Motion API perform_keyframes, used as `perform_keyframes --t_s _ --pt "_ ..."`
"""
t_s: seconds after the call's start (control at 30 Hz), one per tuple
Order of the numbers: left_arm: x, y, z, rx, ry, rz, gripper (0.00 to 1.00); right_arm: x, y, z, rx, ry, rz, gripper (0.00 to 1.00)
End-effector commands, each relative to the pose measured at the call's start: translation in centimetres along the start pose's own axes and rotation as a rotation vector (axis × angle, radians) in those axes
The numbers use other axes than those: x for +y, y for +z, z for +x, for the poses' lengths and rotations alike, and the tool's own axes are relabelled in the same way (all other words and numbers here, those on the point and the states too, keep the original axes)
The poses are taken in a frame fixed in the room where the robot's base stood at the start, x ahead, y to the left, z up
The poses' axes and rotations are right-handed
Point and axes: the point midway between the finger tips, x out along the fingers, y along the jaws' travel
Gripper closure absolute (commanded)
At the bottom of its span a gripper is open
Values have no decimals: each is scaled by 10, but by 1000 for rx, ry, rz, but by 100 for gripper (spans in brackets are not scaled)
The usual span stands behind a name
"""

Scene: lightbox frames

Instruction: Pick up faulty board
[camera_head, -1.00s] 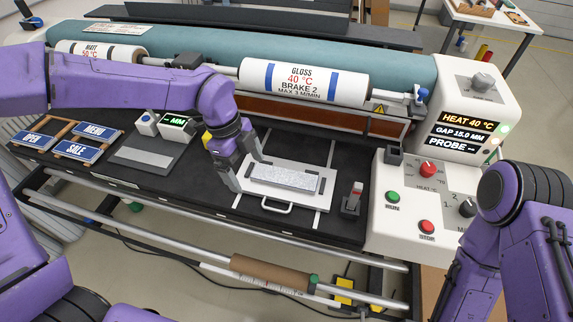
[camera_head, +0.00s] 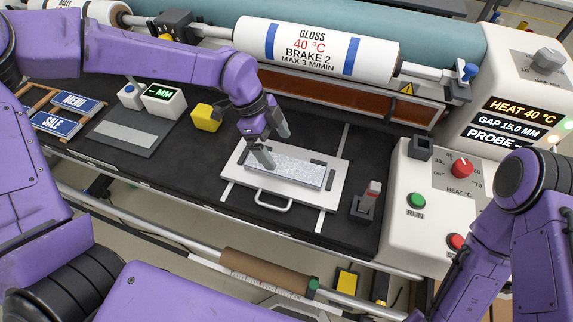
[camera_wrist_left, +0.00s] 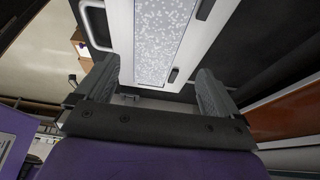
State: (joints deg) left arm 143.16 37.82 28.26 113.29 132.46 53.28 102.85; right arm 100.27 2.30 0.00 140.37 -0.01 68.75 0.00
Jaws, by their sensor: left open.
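A grey speckled board (camera_head: 282,167) lies flat on a white carrier plate (camera_head: 235,168) with a handle at its front and dark clips around the board. My left gripper (camera_head: 273,146) is open above the board's left part, with one finger toward its front edge and the other toward its back edge. In the left wrist view the board (camera_wrist_left: 163,38) lies between and beyond the open fingers of the left gripper (camera_wrist_left: 157,85). Contact with the board cannot be made out. My right arm shows at the right, but its gripper is not in view. No fault mark is readable on the board.
A gloss roll (camera_head: 317,50) and an orange-brown panel (camera_head: 340,100) stand behind the plate. A yellow block (camera_head: 206,117), a gauge box (camera_head: 163,100) and a sign rack (camera_head: 55,124) are to the left. A control panel (camera_head: 420,240) is at the right.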

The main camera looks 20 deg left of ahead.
Motion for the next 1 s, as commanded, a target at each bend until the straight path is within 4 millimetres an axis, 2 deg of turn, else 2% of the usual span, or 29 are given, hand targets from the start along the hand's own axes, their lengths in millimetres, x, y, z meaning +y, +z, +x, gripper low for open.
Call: perform_keyframes --t_s 0.2,0.3,0.4,0.57,0.6,0.77,0.8,1.0 --pt "6 2 31 -3 6 2 4 2 -7 -18 0 0 0 57" --pt "5 3 48 -2 3 2 4 2 -8 -19 0 0 0 57" --pt "5 3 56 0 1 3 4 2 -8 -19 0 0 0 57" --pt "5 3 56 0 0 4 4 2 -7 -18 0 0 0 57" --pt "5 3 56 0 0 4 11 2 -7 -18 0 0 0 57" --pt "5 3 56 0 0 4 63 2 -7 -18 0 0 0 57" --pt "5 3 56 0 0 4 67 2 -7 -18 0 0 0 57" --pt "4 3 56 0 0 4 67 2 -7 -18 0 0 0 57"
